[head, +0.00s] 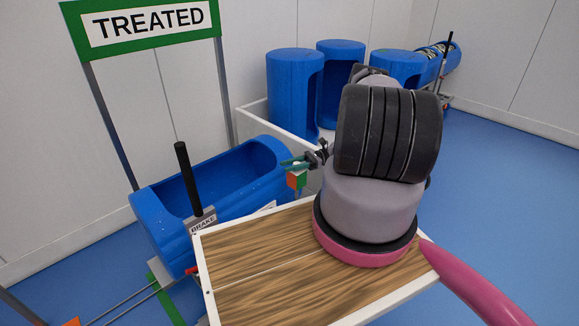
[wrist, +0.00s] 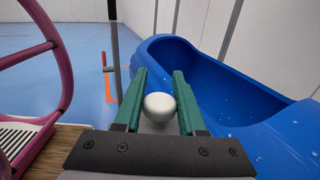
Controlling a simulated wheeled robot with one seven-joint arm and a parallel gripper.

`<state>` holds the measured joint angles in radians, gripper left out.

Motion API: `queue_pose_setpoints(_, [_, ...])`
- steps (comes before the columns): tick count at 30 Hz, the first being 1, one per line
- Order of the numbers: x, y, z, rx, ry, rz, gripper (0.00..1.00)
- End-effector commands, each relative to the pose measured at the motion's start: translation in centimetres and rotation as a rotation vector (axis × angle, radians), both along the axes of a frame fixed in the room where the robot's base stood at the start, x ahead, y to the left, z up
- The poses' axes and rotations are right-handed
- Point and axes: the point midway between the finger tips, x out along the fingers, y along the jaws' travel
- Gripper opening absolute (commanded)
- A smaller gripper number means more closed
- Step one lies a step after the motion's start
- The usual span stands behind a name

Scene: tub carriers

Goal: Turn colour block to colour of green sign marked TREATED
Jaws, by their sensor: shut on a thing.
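The green-framed TREATED sign (head: 148,27) stands on grey posts behind a blue tub in the head view. The colour block (head: 296,180) is a small cube beside the tub's right end. It shows an orange face and a green face; its other faces are hidden. My gripper (head: 296,163) is just above the block. In the wrist view its green fingers (wrist: 160,74) are shut on a round white knob (wrist: 158,106). The block itself is not visible below the knob there.
The blue tub (head: 235,182) lies close to my gripper and fills the right of the wrist view (wrist: 255,110). A black-handled BRAKE lever (head: 184,170) stands at its near side. More blue tubs (head: 294,85) stand behind. Blue floor (head: 500,170) is open at right.

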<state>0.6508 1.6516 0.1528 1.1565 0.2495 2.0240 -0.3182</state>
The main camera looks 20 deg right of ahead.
Motion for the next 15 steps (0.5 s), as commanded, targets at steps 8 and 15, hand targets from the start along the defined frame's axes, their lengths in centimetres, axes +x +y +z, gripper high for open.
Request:
queue_pose_setpoints(8, [-0.01, -0.08, -0.01, -0.001, 0.0, -0.001, 0.69])
queue_pose_setpoints(15, [0.0, -0.03, 0.0, -0.001, 0.0, -0.001, 0.69])
